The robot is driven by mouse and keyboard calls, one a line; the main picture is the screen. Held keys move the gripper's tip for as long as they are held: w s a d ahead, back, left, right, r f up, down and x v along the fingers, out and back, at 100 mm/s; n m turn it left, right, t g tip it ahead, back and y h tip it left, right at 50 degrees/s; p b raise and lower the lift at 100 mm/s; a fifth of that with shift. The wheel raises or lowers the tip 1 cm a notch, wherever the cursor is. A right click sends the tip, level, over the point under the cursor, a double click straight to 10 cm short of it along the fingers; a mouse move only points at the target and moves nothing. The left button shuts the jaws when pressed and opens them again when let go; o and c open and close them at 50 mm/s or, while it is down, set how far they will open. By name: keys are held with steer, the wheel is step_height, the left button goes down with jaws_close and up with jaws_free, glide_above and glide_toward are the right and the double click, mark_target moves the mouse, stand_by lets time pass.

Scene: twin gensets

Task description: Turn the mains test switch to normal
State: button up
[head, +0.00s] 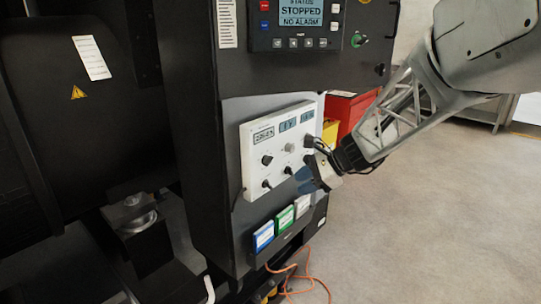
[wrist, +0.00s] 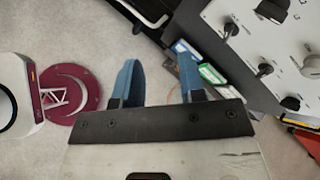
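The white control panel (head: 250,190) is on the front of the black cabinet, with small displays along its top and several knobs and switches below. I cannot read its labels, so I cannot tell which one is the mains test switch. Knobs include a black one (head: 267,160) and a grey one (head: 289,148). In the wrist view the panel (wrist: 285,45) is at upper right, with black knobs such as one at its lower edge (wrist: 264,70). My gripper (head: 303,180) is in front of the panel's lower right corner. Its blue fingers (wrist: 160,75) are apart with nothing between them.
Blue (head: 264,236), green (head: 285,218) and white (head: 302,206) labelled blocks sit below the panel. A controller screen (head: 300,12) reading STOPPED is above, near a green-ringed key switch (head: 358,40). Orange cable (head: 290,285) lies on the floor.

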steer(key=w+d+f+m+t+y, duration=0.1)
steer(key=w+d+f+m+t, duration=0.2)
steer(key=w, duration=0.6)
steer(key=w+d+f+m+t+y, duration=0.1)
steer(key=w+d+f+m+t, duration=0.2)
steer(key=w+d+m, duration=0.5)
steer(key=w+d+f+m+t, duration=0.4)
steer(key=w+d+f+m, duration=0.1)
steer(key=w, duration=0.7)
steer(key=shift+d+f+m+y, duration=0.15)
steer(key=shift+f+m+y, duration=0.25)
steer(key=shift+m, duration=0.1)
steer(key=x, duration=0.7)
steer(key=shift+w+a, duration=0.25)
steer(key=shift+a, duration=0.05)
steer(key=shift+c, duration=0.4)
jaws_close()
